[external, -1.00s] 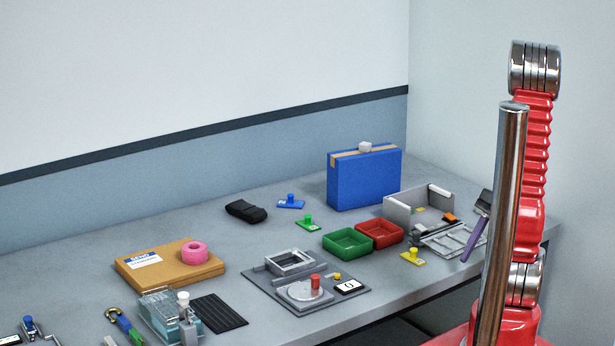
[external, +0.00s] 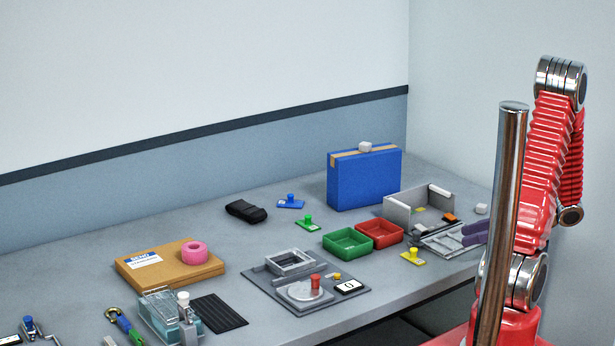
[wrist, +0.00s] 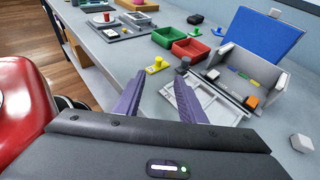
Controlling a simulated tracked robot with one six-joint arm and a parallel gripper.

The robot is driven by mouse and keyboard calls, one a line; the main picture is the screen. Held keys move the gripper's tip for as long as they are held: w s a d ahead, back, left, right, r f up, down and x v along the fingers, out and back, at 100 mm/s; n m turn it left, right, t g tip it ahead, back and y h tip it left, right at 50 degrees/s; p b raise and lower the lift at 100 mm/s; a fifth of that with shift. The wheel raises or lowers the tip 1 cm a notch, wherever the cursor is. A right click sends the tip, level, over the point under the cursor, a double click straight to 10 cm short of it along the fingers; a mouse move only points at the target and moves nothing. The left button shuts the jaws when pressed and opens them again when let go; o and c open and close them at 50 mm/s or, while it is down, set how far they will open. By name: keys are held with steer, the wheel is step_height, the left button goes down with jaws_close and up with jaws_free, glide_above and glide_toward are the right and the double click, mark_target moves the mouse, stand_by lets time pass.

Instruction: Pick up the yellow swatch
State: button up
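The yellow swatch (external: 412,257) is a small flat piece with a round yellow knob, lying on the table in front of the red bin. In the wrist view the yellow swatch (wrist: 156,66) shows just beyond my fingertips, between and above them in the picture. My gripper (wrist: 160,76) has two purple fingers spread apart with nothing between them. In the external view my gripper (external: 465,233) is at the table's right side, right of the swatch and apart from it; my arm hides part of it.
Green bin (external: 347,242) and red bin (external: 380,233) stand behind the swatch. A grey tray (external: 440,241) and an upright grey holder (external: 402,209) are close on its right. Green swatch (external: 307,223) and blue swatch (external: 290,202) lie farther back. The table's front edge is near.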

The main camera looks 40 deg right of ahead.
mark_target(421, 260)
steer(key=shift+a, duration=0.1)
steer(key=shift+x, duration=4.25)
steer(key=shift+x, duration=2.65)
steer(key=shift+f, duration=0.1)
steer(key=shift+c, duration=0.2)
jaws_close()
